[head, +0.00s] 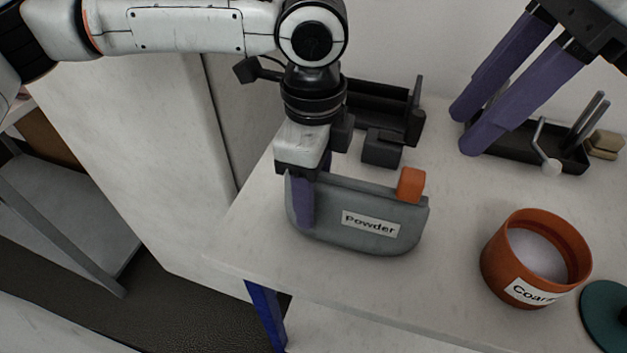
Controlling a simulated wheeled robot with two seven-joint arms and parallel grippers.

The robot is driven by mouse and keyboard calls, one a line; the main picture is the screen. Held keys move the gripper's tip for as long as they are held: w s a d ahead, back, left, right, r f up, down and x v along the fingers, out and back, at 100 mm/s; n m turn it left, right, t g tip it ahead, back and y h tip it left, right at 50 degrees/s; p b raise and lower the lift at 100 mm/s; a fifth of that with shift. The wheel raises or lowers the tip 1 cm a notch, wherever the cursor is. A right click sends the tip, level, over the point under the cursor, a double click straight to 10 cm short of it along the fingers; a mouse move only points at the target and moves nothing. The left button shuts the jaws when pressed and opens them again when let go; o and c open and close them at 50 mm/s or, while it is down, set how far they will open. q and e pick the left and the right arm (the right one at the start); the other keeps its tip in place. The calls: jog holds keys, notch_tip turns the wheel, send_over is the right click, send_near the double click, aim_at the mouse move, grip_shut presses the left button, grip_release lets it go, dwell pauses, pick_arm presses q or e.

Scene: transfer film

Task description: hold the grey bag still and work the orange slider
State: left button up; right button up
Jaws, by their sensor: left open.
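The grey bag (285,205), labelled "Powder", stands on the white table near its left edge. The orange slider (411,185) sits on the bag's top edge at the right end. My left gripper (310,195) is open at the bag's left end, pointing down. One purple finger is in front of the bag; the other is partly hidden behind it. I cannot tell whether the fingers touch the bag. My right gripper (471,130) is open and empty at the upper right, above the dark tray and well apart from the slider.
An orange pot (496,262) with pale contents, its label partly readable, stands at the right. A teal round lid (607,312) lies beside it. A dark tray (570,158) with metal tools and a black holder (400,122) are at the back. The table's front middle is clear.

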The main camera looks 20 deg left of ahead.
pick_arm(q)
jog(key=c, duration=1.3)
grip_shut()
pick_arm(e)
jog(key=shift+o, duration=1.4)
jog(key=m+y, duration=0.2)
jog(key=y, duration=0.3)
send_near(416, 175)
jog(key=shift+t, duration=0.3)
jog(key=x, duration=1)
jog(key=shift+s+a+f, duration=0.15)
jog(key=shift+s, duration=0.1)
